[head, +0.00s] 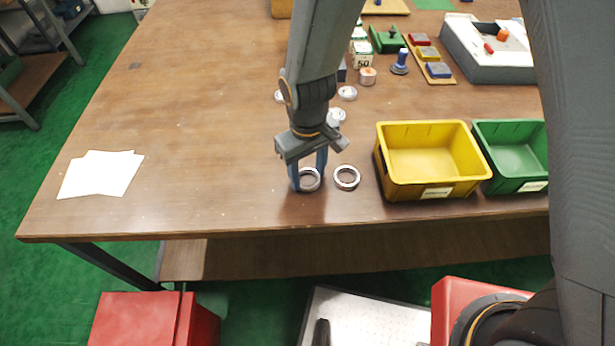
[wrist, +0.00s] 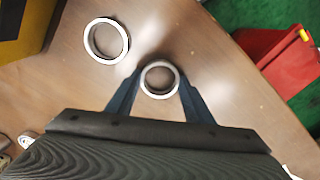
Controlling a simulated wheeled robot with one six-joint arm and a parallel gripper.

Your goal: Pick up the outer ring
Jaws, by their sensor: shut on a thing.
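A silver ring (head: 308,180) is between the two blue fingers of my gripper (head: 308,184) near the front edge of the table. In the wrist view the same ring (wrist: 159,94) sits between the fingertips of my gripper (wrist: 160,88), with a finger against each side. My gripper is shut on this ring. A second silver ring (head: 346,177) lies flat on the table just to the right, apart from the gripper. It also shows at the upper left of the wrist view (wrist: 106,40). I cannot tell whether the held ring touches the table.
A yellow bin (head: 389,184) and a green bin (head: 484,176) stand to the right. Several small metal parts, one of them a round piece (head: 347,93), lie behind my gripper. White papers (head: 101,174) lie at the left. The wooden table (head: 200,150) is clear between papers and gripper.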

